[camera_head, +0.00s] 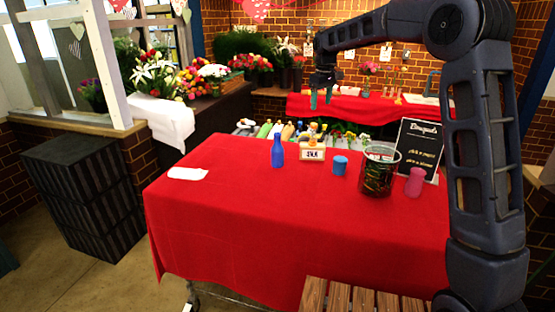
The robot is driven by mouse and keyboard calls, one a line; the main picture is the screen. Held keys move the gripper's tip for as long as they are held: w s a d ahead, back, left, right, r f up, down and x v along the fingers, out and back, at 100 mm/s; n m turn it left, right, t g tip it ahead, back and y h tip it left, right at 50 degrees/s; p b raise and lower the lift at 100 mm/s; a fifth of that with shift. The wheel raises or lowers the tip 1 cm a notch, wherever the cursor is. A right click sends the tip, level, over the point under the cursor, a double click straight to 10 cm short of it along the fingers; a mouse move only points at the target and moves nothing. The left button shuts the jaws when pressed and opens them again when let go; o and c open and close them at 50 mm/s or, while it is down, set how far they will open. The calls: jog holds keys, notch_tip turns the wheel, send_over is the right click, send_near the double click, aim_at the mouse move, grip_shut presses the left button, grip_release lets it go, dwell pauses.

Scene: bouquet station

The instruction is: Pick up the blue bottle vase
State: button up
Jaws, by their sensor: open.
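The blue bottle vase (277,152) stands upright on the red-covered table (230,220), left of a small sign box. It is a deep blue bottle with a narrow neck. My gripper (321,98) hangs from my arm, above and to the right of the vase in the picture, pointing down. It is open and apart from the vase. The fingers are small and dark teal, and nothing shows between them.
A white cloth (187,173) lies left. The table front is clear.

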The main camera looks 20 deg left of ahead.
aim_at(277, 142)
jog(key=w+a+f+n+g, duration=0.1)
jog(key=a+f+n, duration=0.1)
jog(key=a+f, duration=0.5)
jog(key=w+a+f+n, duration=0.1)
jog(key=a+f, duration=0.3)
jog(key=a, duration=0.7)
jog(key=shift+f, duration=5.15)
jog(key=shift+r, duration=0.1)
grip_shut()
